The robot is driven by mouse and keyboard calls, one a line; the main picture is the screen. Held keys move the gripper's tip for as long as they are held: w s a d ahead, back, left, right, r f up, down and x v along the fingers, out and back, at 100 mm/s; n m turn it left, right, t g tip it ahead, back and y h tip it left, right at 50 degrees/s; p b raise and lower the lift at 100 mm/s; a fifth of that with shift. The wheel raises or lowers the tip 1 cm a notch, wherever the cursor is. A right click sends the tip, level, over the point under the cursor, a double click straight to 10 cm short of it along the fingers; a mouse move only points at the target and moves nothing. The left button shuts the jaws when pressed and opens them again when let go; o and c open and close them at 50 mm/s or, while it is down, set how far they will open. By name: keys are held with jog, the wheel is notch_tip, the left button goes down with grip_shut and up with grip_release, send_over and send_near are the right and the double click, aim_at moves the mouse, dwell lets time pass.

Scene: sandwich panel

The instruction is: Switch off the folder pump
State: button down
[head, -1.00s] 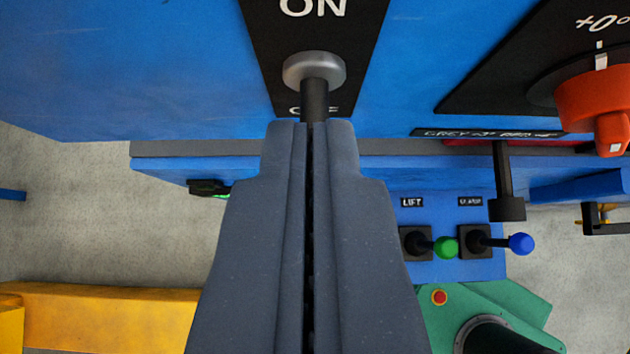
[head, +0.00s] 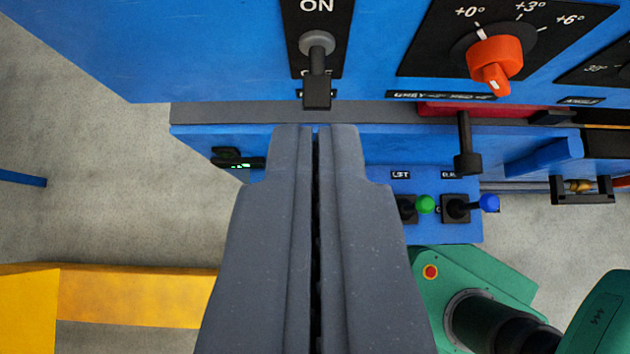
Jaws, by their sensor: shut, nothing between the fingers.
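A toggle switch (head: 317,62) with a grey round collar and a black lever sits on a black plate (head: 339,25) on the blue panel. The plate reads ON at the top. The lever points down in the picture across the lower word, which it partly hides. A small label behind the lever tip is mostly hidden, so the switch's name cannot be read. My gripper (head: 316,128) is shut and empty. Its fingertips appear just below the lever tip, with a small gap between them in the picture.
An orange dial (head: 494,62) is right of the switch, with another black lever (head: 465,145) below it. Lower down are a green-knobbed lever (head: 425,204), a blue-knobbed lever (head: 489,203) and a red button (head: 430,272). A yellow beam (head: 140,297) lies lower left. Bare floor shows at left.

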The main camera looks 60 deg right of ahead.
jog(key=shift+v, duration=1.5)
jog(key=shift+a+f, duration=0.1)
jog(key=shift+f, duration=0.1)
jog(key=s+d+r+n+t+y, duration=0.1)
jog(key=s+r+n+t+y, duration=0.1)
jog(key=r, duration=0.8)
jog(key=s+d+r+n+t+y, duration=0.1)
jog(key=s+r+n+t+y, duration=0.2)
jog(key=r, duration=0.7)
jog(key=s+d+r+n+t+y, duration=0.1)
jog(key=s+r+n+t+y, duration=0.2)
jog(key=r, duration=0.8)
jog(key=n+t, duration=0.2)
jog(key=n, duration=0.1)
jog(key=shift+s+d+n, duration=0.15)
jog(key=shift+s+n, duration=0.15)
jog(key=shift+n, duration=0.1)
